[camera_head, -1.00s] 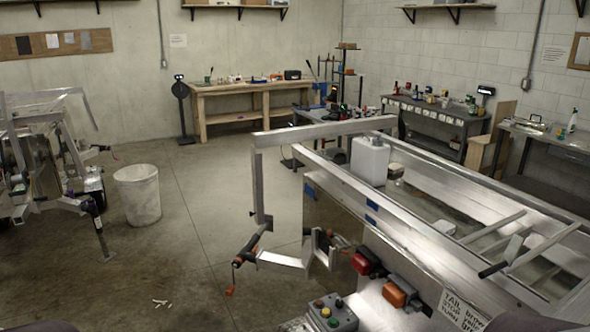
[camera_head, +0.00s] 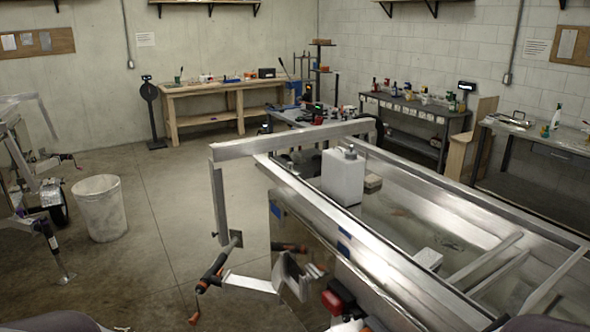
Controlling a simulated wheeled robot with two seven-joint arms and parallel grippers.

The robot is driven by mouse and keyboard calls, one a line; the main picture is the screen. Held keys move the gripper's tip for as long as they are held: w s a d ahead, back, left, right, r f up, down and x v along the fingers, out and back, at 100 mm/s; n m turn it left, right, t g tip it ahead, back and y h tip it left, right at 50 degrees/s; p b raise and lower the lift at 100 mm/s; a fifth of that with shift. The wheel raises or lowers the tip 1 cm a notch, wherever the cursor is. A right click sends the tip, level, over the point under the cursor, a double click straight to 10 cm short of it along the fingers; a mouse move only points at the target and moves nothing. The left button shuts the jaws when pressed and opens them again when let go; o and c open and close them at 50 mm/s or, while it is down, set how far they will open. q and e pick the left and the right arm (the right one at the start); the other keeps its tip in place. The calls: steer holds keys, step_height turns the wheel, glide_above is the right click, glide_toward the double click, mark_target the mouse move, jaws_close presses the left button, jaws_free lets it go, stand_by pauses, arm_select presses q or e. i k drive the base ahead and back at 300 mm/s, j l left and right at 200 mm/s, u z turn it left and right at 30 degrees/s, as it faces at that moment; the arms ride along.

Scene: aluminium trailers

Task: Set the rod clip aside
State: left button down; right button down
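I cannot make out a rod clip for certain in the head view. The aluminium trailer frame (camera_head: 290,144) fills the right half, with a steel-sided bed behind its front rail. A swing-up jack with a black and orange handle (camera_head: 213,268) sticks out at the trailer's near left corner. A bright bent metal bracket (camera_head: 250,284) is beside it. Neither of my grippers is in view; only dark rounded shapes, perhaps parts of my arms, show at the bottom left and bottom right edges.
A white jug (camera_head: 343,178) and a small white box (camera_head: 428,259) are in the trailer. A white bucket (camera_head: 101,209) stands on the floor at left, near another trailer. A wooden workbench (camera_head: 222,104) and a grey bench (camera_head: 405,123) line the walls.

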mark_target(290, 168)
steer(key=i+j+z, duration=0.2)
steer(key=z, duration=0.2)
steer(key=i+j+z, duration=0.2)
steer(key=z, duration=0.2)
steer(key=i+j+z, duration=0.1)
steer(key=j+z, duration=0.25)
steer(key=i+j, duration=0.15)
steer(key=j, duration=0.35)
steer(key=i+j+z, duration=0.15)
steer(key=j, duration=0.4)
steer(key=i+j, duration=0.15)
steer(key=j, duration=0.35)
steer(key=i+j+z, duration=0.1)
steer(key=j, duration=0.45)
steer(key=i+j, duration=0.15)
steer(key=j, duration=0.4)
steer(key=i+j+z, duration=0.15)
steer(key=j, duration=0.9)
